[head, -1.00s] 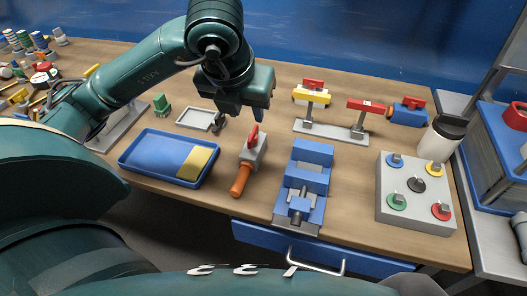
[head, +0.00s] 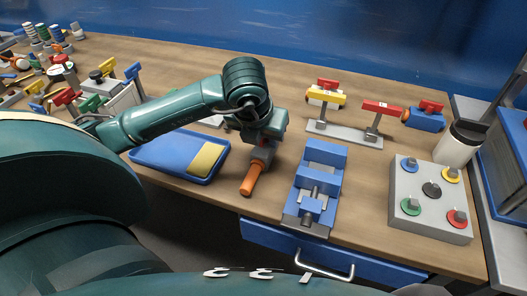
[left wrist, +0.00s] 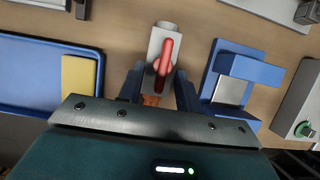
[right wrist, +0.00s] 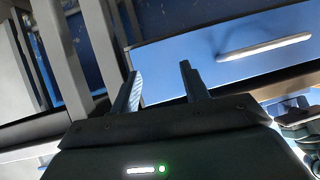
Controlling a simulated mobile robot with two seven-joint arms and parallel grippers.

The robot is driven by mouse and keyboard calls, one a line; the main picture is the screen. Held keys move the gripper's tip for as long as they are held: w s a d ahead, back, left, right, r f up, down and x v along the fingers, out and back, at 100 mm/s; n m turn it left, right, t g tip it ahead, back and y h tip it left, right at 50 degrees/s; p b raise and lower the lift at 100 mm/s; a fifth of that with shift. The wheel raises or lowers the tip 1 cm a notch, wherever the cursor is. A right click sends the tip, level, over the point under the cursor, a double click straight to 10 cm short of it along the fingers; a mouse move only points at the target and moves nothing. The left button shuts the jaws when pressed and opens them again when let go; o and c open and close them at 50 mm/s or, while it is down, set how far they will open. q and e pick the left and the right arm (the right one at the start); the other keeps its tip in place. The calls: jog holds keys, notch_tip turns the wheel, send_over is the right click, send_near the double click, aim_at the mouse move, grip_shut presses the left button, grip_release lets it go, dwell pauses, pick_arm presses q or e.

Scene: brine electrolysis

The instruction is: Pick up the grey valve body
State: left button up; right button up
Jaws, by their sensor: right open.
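The grey valve body (left wrist: 158,48) has a red lever on top and an orange grip at its near end. It lies on the workbench between the blue tray and the blue vise. In the head view my left arm covers most of it, and its orange grip (head: 252,179) shows below. My left gripper (left wrist: 159,82) is open, with its fingers on either side of the valve. I cannot tell whether either finger touches it. My right gripper (right wrist: 158,82) is open and empty, away from the valve, with a blue drawer front behind it.
The blue tray (head: 150,153) with a yellow pad is left of the valve. The blue vise (head: 323,155) stands close on its right. A grey control box (head: 402,205) with several coloured knobs and a white jar (head: 455,148) are further right. A rack with yellow and red handles (head: 345,132) is behind.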

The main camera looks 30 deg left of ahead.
pick_arm(q)
jog(key=shift+c, duration=0.4)
grip_shut()
